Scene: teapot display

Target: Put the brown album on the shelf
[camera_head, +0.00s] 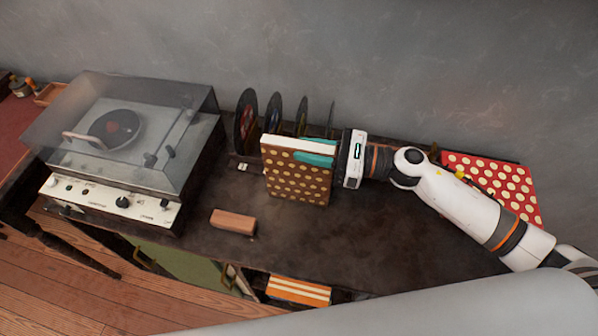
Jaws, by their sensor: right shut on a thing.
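The brown album (296,184) with pale dots stands upright near the middle of the cabinet top, its white top edge facing up. My right gripper (316,152) comes in from the right, its teal fingers shut on the album's upper right part. I cannot tell whether the album's bottom touches the surface. Behind it is a rack (243,160) with several upright records. An open compartment below the cabinet top holds an orange striped item (299,291). Which of these is the shelf is not clear. My left gripper is not in view.
A record player (112,203) with a clear lid stands at the left. A small brown block (233,221) lies in front of the album. A red dotted album (512,190) lies at the right, partly behind my right arm. The front middle of the cabinet top (330,240) is clear.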

